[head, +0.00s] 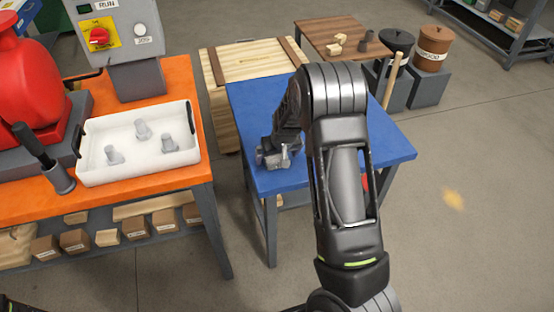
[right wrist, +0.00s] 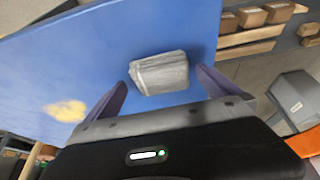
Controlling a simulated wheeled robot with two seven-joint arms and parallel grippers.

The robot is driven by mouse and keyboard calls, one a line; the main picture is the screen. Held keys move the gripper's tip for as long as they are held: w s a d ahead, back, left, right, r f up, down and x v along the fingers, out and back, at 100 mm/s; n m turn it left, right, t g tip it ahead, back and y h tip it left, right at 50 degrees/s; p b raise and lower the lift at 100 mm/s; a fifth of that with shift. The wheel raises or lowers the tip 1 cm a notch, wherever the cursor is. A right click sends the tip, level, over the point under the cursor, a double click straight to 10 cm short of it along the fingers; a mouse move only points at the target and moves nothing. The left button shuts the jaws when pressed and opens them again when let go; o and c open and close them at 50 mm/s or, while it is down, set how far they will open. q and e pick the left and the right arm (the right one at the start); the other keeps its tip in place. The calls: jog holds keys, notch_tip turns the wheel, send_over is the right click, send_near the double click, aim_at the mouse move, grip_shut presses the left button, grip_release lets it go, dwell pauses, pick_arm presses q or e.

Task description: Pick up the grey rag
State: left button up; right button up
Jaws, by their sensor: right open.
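The grey rag (right wrist: 160,73) is a folded, roughly rectangular light-grey bundle on the blue table top (right wrist: 95,55). In the right wrist view it lies just ahead of and between the fingers of my right gripper (right wrist: 162,84), with blue showing between it and each finger. My right gripper is open and empty. In the head view the right gripper (head: 273,157) is low over the left part of the blue table (head: 395,150), and I cannot clearly tell the rag from it there. My left gripper is not in view.
An orange bench (head: 125,185) stands left of the blue table, with a white tray (head: 185,155) holding several grey fittings. A wooden crate (head: 250,62) and a brown-topped table (head: 335,32) stand behind. Two bins (head: 432,50) stand at back right. Open floor lies to the right.

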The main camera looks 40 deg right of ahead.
aim_at(277, 157)
jog(key=shift+c, duration=0.4)
jog(key=c, duration=1.3)
jog(key=shift+r, duration=0.15)
notch_tip(277, 157, up, 10)
